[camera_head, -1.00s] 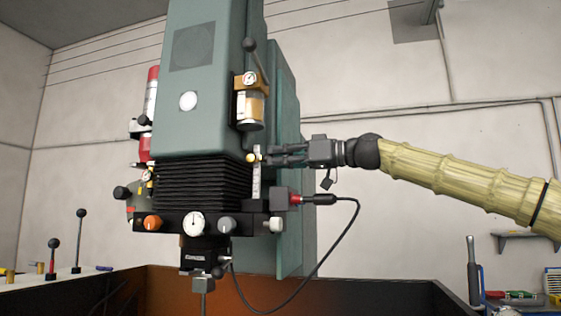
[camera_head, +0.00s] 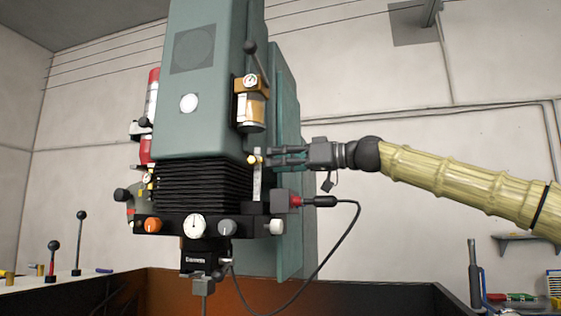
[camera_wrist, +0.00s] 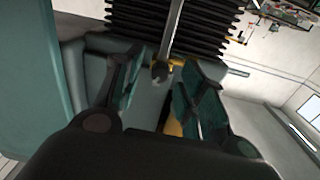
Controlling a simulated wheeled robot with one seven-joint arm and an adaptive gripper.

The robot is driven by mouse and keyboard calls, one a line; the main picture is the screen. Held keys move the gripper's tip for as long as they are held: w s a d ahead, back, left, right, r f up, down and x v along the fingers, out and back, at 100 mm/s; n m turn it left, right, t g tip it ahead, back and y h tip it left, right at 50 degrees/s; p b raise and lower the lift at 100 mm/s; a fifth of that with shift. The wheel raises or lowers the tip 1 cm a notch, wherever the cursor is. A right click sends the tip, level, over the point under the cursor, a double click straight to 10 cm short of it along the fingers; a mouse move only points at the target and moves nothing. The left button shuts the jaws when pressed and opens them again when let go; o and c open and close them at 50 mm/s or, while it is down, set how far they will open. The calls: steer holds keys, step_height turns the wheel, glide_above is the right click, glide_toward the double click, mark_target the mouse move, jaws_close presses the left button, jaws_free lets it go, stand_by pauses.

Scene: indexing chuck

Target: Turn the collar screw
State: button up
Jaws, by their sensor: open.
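In the head view, a small brass-yellow knob (camera_head: 253,159), seemingly the collar screw, sits on the upright pale strip (camera_head: 257,182) at the right side of the machine. My gripper (camera_head: 273,156) reaches in level from the right, its fingertips close to the knob. Whether they touch it, I cannot tell. In the wrist view, a metal bar (camera_wrist: 173,30) runs down to a yellow collar (camera_wrist: 176,62), with a small grey end (camera_wrist: 160,70) beside it. My gripper (camera_wrist: 160,85) has its fingers apart on either side of that spot, with nothing visibly held.
The green machine head (camera_head: 195,110) fills the middle, with black bellows (camera_head: 203,187) below it. An oil cup (camera_head: 251,108) hangs just above my fingers. A red plug (camera_head: 296,200) with a looping cable (camera_head: 345,240) lies below them. Free space is to the right, around my arm.

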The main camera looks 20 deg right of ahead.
steer(key=v, duration=1.2)
steer(key=shift+d+f, duration=0.15)
